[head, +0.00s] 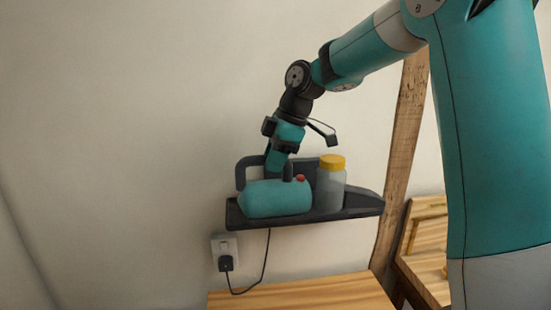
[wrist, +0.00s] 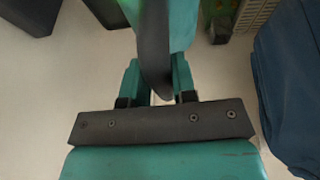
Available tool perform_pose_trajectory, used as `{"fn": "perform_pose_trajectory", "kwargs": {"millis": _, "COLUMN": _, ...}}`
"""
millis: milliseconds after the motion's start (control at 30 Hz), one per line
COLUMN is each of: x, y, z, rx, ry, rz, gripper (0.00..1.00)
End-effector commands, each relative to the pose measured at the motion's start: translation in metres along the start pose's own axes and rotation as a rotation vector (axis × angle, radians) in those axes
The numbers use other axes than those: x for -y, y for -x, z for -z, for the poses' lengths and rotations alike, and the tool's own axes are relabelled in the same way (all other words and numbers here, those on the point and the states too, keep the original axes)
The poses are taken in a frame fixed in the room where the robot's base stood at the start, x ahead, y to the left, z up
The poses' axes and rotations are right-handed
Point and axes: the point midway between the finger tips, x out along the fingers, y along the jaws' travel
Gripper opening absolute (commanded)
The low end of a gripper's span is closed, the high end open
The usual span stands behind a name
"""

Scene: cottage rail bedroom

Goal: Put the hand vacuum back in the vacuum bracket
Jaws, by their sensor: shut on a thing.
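The hand vacuum (head: 277,199) has a rounded teal body, a dark handle and a small red button. It is at the wall in the head view, at the dark vacuum bracket (head: 300,219), which has a ledge and a cord below. The body appears level and low against the ledge; I cannot tell whether it is fully seated. My gripper (head: 277,168) reaches down from above behind the body. In the wrist view my gripper (wrist: 157,88) is shut on the dark handle (wrist: 154,45) between its teal fingers. The contact is hidden in the head view.
A greyish cylinder with a yellow top (head: 331,185) stands beside the teal body; I cannot tell whether it is attached. A wall socket (head: 225,250) holds the cord's plug. A wooden surface (head: 300,292) lies below, and a wooden post (head: 405,140) stands at the right.

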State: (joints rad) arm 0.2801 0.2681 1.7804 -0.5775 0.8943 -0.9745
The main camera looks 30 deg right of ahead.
Motion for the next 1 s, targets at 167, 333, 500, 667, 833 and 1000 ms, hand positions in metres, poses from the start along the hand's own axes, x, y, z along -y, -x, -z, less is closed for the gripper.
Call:
{"fn": "perform_pose_trajectory", "kwargs": {"millis": 167, "x": -0.015, "y": 0.000, "z": 0.000, "rx": 0.000, "ry": 0.001, "rz": -0.001, "gripper": 0.00}}
{"fn": "perform_pose_trajectory", "kwargs": {"millis": 333, "x": -0.028, "y": -0.002, "z": -0.001, "rx": 0.000, "ry": 0.001, "rz": -0.001, "gripper": 0.00}}
{"fn": "perform_pose_trajectory", "kwargs": {"millis": 500, "x": -0.041, "y": -0.003, "z": -0.001, "rx": -0.001, "ry": 0.001, "rz": -0.002, "gripper": 0.00}}
{"fn": "perform_pose_trajectory", "kwargs": {"millis": 667, "x": -0.053, "y": -0.005, "z": -0.002, "rx": 0.000, "ry": 0.000, "rz": -0.002, "gripper": 0.00}}
{"fn": "perform_pose_trajectory", "kwargs": {"millis": 833, "x": -0.066, "y": -0.007, "z": -0.002, "rx": 0.000, "ry": 0.000, "rz": -0.001, "gripper": 0.00}}
{"fn": "perform_pose_trajectory", "kwargs": {"millis": 1000, "x": -0.078, "y": -0.009, "z": -0.003, "rx": -0.001, "ry": 0.001, "rz": -0.002, "gripper": 0.00}}
